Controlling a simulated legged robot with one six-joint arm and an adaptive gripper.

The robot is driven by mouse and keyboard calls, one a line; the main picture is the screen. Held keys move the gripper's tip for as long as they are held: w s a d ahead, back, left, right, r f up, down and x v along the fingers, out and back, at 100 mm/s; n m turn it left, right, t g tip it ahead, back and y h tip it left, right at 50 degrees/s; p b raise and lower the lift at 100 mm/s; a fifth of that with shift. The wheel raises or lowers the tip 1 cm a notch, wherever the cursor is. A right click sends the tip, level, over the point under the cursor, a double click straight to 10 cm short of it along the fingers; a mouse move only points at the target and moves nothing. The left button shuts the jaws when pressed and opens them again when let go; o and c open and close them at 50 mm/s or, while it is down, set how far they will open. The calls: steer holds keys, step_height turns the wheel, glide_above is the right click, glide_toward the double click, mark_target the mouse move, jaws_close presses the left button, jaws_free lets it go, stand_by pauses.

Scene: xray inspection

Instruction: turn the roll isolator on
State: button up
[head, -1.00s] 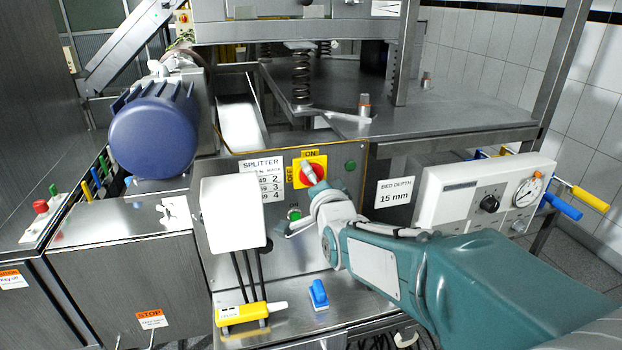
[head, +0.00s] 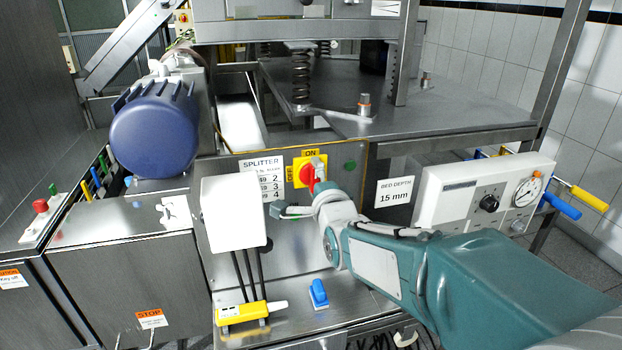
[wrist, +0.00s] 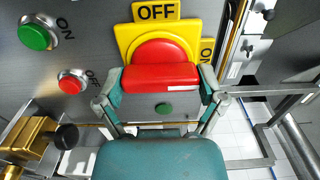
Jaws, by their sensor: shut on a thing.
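The roll isolator is a red rotary handle (wrist: 160,77) on a yellow plate (head: 297,173), with an ON label (head: 311,153) above and an OFF label (head: 290,174) at the left in the head view. My gripper (wrist: 161,84) is shut on the handle, a finger at each end of it. In the wrist view, the OFF label (wrist: 156,11) is at the top and the ON label (wrist: 207,51) at the right; the handle lies across, its long axis roughly in the ON direction. In the head view, my gripper partly hides the handle.
A green button (head: 350,165) sits right of the isolator. Green (wrist: 38,36) and red (wrist: 71,82) buttons show in the wrist view. A white box (head: 232,214) projects at the left. A yellow pendant (head: 242,312) and a blue-topped item (head: 318,294) are below.

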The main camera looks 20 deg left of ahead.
steer(key=shift+w+d+f, duration=0.1)
steer(key=shift+d+f, duration=0.1)
steer(key=shift+f, duration=0.1)
steer(key=o, duration=0.8)
steer(key=shift+d, duration=0.2)
steer(key=shift+r, duration=0.1)
steer(key=shift+s, duration=0.2)
steer(key=v, duration=1.1)
steer(key=shift+s+d, duration=0.1)
steer(key=shift+s, duration=0.2)
